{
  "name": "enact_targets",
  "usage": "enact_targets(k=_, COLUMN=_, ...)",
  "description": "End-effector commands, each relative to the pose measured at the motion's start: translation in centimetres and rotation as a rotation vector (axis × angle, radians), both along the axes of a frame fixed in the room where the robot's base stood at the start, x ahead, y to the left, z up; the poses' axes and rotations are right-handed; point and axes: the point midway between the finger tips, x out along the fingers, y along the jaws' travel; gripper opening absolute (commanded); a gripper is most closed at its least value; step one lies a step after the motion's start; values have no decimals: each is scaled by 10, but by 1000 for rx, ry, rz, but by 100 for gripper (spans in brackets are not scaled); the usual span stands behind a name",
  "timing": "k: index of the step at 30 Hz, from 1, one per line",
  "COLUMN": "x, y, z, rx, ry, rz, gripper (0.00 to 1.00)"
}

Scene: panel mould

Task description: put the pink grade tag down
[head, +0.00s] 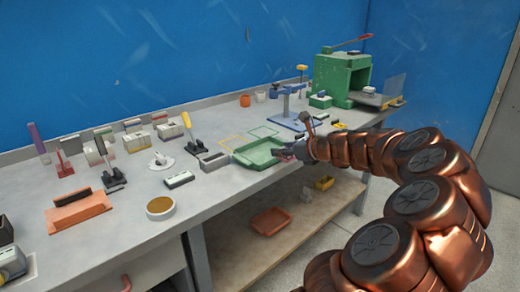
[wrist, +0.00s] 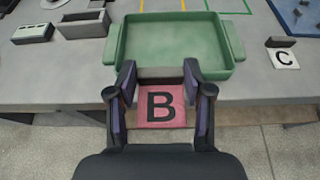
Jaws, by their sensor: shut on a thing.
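The pink grade tag (wrist: 161,106) shows in the wrist view with a black letter B on its face. My gripper (wrist: 160,88) is shut on it, with one dark finger on each side. The tag is held in front of the bench edge, at the near side of a green tray (wrist: 172,43). In the head view my gripper (head: 287,153) is at the right end of the green tray (head: 258,152). The tag cannot be made out there. The tray looks empty in the wrist view.
A white tag with a C (wrist: 284,59) lies right of the tray. A grey open box (wrist: 84,24) and a small white-topped block (wrist: 33,33) stand to its left. Yellow and green outlines (head: 262,132) mark the bench behind the tray. A green press (head: 340,75) stands farther back.

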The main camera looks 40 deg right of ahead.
Motion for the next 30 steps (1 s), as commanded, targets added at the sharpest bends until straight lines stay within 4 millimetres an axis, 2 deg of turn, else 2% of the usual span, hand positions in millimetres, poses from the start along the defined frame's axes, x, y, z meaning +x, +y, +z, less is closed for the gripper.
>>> enact_targets(k=16, x=98, y=-16, z=-11, rx=2, ry=1, rz=2, gripper=27)
enact_targets(k=27, x=123, y=-20, z=-13, rx=3, ry=2, rz=3, gripper=27)
enact_targets(k=30, x=123, y=-21, z=-27, rx=6, ry=0, rz=2, gripper=27)
